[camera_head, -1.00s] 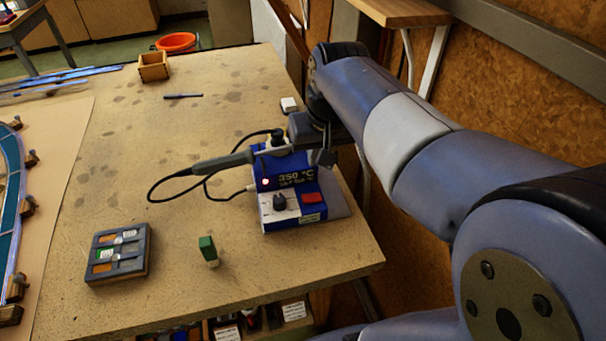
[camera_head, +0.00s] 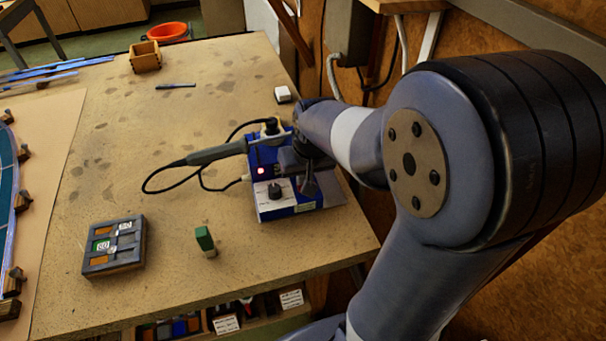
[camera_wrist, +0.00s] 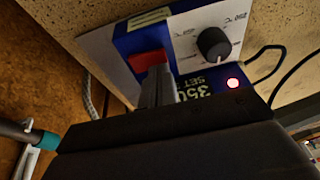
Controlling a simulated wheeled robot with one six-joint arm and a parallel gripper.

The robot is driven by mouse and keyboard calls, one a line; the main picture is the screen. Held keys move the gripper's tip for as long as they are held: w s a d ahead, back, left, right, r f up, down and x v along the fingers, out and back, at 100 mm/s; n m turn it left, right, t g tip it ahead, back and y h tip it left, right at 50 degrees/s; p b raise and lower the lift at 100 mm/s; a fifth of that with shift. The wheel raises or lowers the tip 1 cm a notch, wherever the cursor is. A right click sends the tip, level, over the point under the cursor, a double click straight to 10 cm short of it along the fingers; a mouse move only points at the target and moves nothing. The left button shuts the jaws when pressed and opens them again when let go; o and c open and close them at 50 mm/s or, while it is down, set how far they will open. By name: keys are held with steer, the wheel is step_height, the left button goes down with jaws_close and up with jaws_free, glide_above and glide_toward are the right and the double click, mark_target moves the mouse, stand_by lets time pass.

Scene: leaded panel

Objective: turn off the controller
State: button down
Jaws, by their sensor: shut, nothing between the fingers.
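The controller (camera_head: 285,210) is a blue soldering station with a pale front panel, standing near the right edge of the workbench. Its black knob (camera_head: 275,190) also shows in the wrist view (camera_wrist: 213,44). A red light (camera_head: 261,170) on it is lit, and it also glows in the wrist view (camera_wrist: 233,83). The red switch (camera_wrist: 147,62) shows in the wrist view, partly covered by my fingers; my gripper hides it in the head view. My gripper (camera_head: 311,190) is shut and empty, its fingertips (camera_wrist: 158,72) right at the switch. I cannot tell whether they touch it.
A soldering iron (camera_head: 215,154) rests in its holder, with a looping black cable. A green-topped block (camera_head: 205,240) and a grey compartment tray (camera_head: 90,268) stand left of the controller. A small white block (camera_head: 283,94) lies behind. The bench middle is clear.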

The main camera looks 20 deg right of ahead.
steer(key=shift+a+f, duration=0.15)
steer(key=shift+f, duration=0.1)
stand_by(0.3)
steer(key=shift+d+r, duration=0.15)
steer(key=shift+d, duration=0.7)
steer(key=shift+r, duration=0.15)
steer(key=v, duration=1)
steer(key=shift+r, duration=0.25)
steer(key=shift+s, duration=0.15)
